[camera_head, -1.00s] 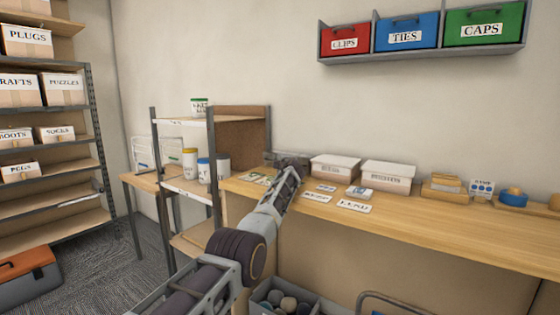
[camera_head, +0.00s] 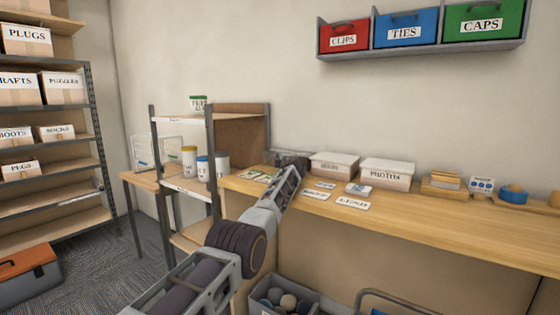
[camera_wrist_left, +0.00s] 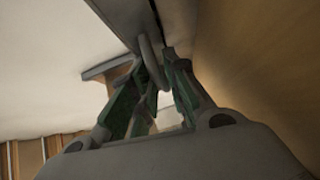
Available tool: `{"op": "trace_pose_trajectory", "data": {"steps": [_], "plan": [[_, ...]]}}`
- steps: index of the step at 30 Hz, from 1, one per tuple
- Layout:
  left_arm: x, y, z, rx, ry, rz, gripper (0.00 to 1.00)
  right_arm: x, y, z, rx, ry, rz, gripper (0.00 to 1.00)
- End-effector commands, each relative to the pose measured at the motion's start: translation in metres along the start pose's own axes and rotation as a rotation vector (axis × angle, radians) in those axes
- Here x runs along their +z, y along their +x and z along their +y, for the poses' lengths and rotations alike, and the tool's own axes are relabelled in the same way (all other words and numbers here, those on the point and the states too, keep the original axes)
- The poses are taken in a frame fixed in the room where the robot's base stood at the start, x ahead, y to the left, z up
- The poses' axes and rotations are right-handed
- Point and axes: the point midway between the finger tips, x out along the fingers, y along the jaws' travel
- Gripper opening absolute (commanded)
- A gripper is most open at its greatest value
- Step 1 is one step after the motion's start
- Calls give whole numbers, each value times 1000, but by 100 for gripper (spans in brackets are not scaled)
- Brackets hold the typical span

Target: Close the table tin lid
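A grey tin (camera_head: 287,157) stands at the back of the wooden table, left of two white boxes. The end of my left arm covers part of it, so its lid is not clear in the head view. My left gripper (camera_head: 298,166) is at the tin. In the left wrist view, the green-padded fingers of my left gripper (camera_wrist_left: 162,62) come close together at a grey metal edge. A thin rounded grey piece (camera_wrist_left: 151,62) shows between or just behind the fingertips. I cannot tell whether they grip it. My right gripper is out of view.
White boxes (camera_head: 387,174) stand to the right of the tin, with label cards (camera_head: 352,203) in front. A metal-post shelf with jars (camera_head: 190,161) stands to the left. A grey bin of balls (camera_head: 282,296) is below the table. The table front right (camera_head: 440,220) is clear.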

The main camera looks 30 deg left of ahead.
Motion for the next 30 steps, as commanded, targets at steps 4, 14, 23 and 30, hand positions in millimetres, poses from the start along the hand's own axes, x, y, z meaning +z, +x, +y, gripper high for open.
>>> {"op": "trace_pose_trajectory", "data": {"steps": [4,14,23,30], "plan": [[-1,1,0,-1,0,1,18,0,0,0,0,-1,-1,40],[-2,1,-1,-2,0,3,18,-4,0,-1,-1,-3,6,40],[0,-3,0,0,0,2,18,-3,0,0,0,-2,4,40],[3,-9,0,1,1,0,18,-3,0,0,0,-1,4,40]]}}
